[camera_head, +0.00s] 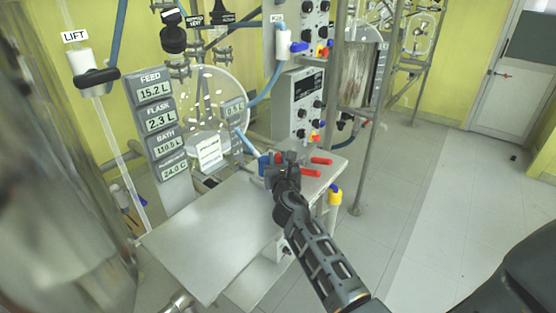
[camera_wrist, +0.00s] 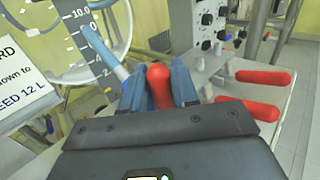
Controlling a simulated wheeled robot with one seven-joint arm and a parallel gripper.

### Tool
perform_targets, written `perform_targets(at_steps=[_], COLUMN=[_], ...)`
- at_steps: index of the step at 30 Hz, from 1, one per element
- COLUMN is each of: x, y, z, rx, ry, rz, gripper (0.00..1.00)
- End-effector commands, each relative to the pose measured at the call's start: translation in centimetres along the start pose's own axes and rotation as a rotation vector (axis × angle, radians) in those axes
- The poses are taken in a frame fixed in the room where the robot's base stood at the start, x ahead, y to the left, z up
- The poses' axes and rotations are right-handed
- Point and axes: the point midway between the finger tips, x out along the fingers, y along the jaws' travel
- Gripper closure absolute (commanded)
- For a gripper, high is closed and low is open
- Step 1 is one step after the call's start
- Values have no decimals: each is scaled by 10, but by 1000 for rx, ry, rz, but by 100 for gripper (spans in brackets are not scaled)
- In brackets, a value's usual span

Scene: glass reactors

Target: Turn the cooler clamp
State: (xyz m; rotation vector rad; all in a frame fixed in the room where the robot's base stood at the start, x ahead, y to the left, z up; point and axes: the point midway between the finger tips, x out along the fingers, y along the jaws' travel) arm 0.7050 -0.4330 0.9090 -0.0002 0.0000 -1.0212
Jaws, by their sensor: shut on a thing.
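In the wrist view, a red clamp handle (camera_wrist: 158,86) stands between the two blue fingers of my gripper (camera_wrist: 158,82), which is shut on it. No label shows on it, so I cannot tell from the frames whether it is the cooler clamp.
The metal table (camera_head: 205,235) has a clear top on its left. Behind it are a round glass vessel, a white card (camera_head: 208,152) and a control box (camera_head: 298,103) with black knobs. A yellow-and-blue valve (camera_head: 335,195) is at the table's right edge. Open floor lies right.

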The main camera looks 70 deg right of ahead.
Motion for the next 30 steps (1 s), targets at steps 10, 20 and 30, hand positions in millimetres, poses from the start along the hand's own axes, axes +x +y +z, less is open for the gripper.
perform_targets(at_steps=[10,20,30], x=[0,-1,-9], y=[0,-1,-8], z=[0,-3,-10], rx=[0,12,95], ry=[0,-12,-97], rz=[0,0,1], gripper=[100,100,100])
